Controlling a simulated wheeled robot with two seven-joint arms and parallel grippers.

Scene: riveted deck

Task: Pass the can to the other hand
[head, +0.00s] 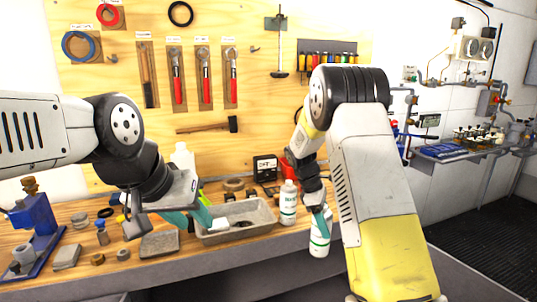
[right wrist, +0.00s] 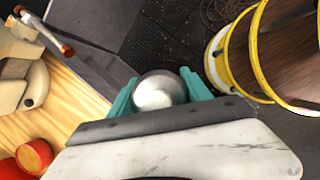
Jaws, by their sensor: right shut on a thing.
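The can (head: 320,240) is white with green print and is held upright in my right gripper (head: 319,212), in front of the bench edge. In the right wrist view its round silver end (right wrist: 159,90) sits between the two teal fingers of my right gripper (right wrist: 160,92), which are shut on it. My left gripper (head: 190,210) is to the left of the can, over the front of the bench beside the grey tray. Its teal fingers are spread apart with nothing seen between them. My right fingers hide part of the can in the head view.
A white bottle with a green label (head: 288,203) stands on the bench close left of the can. A grey tray (head: 262,224) lies between the grippers. A blue vise-like tool (head: 38,226) and small parts crowd the left. Space in front of the bench edge looks clear.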

